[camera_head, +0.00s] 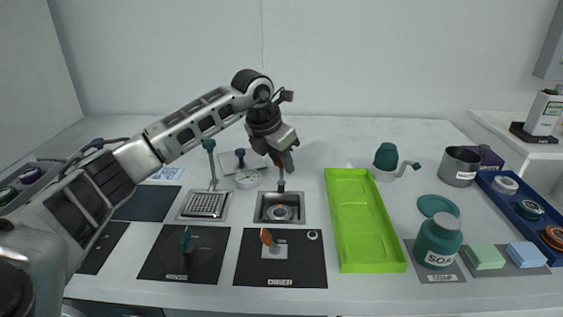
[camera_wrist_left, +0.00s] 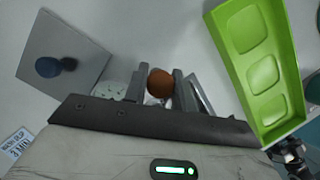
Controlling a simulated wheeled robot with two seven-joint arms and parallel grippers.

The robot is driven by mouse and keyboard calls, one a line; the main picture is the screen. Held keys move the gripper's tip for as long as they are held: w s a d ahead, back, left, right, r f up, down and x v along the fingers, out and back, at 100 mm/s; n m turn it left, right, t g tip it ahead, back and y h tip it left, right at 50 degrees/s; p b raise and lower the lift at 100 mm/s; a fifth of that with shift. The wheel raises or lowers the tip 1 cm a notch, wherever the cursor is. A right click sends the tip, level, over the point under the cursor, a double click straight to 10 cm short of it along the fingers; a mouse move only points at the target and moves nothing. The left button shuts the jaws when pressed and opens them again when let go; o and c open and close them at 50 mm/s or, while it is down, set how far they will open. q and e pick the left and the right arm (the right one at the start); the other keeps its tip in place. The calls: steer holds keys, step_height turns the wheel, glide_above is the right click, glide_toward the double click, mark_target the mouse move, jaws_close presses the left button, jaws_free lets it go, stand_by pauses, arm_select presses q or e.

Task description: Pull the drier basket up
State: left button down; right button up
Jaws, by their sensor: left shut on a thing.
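My left gripper (camera_head: 281,160) reaches over the table from the left and points down above the square metal drier basin (camera_head: 279,208). It is shut on the round brown-orange knob of the drier basket, which shows between the fingers in the left wrist view (camera_wrist_left: 160,83). A thin upright rod (camera_head: 281,186) runs from under the fingers to the back of the basin. A round grey form lies inside the basin; I cannot tell whether it is the basket or the basin floor. My right gripper is not in view.
A rinse basin with a grid (camera_head: 205,204) and teal-topped rod (camera_head: 210,160) stands just left. A green tray (camera_head: 364,220) lies close right. A white round dial (camera_head: 248,178) and a dark blue knob (camera_head: 240,157) are behind. A soap jar (camera_head: 438,240) stands further right.

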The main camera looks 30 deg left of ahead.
arm_select(q)
step_height(320, 180, up, 5)
steer(key=shift+w+f+p, duration=0.1)
steer(key=shift+f+p, duration=0.05)
steer(key=shift+p, duration=0.8)
steer(key=c, duration=1.1)
jaws_free()
steer(key=shift+c, duration=0.2)
steer(key=shift+f, duration=0.15)
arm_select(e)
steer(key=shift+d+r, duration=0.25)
arm_select(q)
steer(key=v, duration=1.6)
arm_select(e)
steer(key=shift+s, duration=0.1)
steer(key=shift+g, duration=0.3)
